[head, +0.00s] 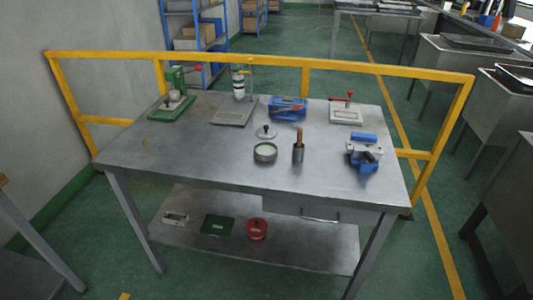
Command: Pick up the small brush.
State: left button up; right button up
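A small brown upright piece, which looks like the small brush (299,134), sticks up out of a dark grey cylindrical cup (298,154) on the grey metal table (210,160). Its lower end is hidden inside the cup. The cup stands right of the table's middle, toward the front. Neither of my grippers is in view.
A blue vise (364,153) stands to the right, a blue box (288,107) behind, and a green press (174,98) at back left. A yellow rail (270,61) runs behind the table.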

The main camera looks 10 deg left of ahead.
aim_at(299, 138)
jog(key=l+u, duration=0.35)
jog(key=l, duration=0.15)
jog(key=l+u, duration=0.35)
jog(key=k+l+u, duration=0.1)
jog(key=l+u, duration=0.25)
jog(key=l, duration=0.25)
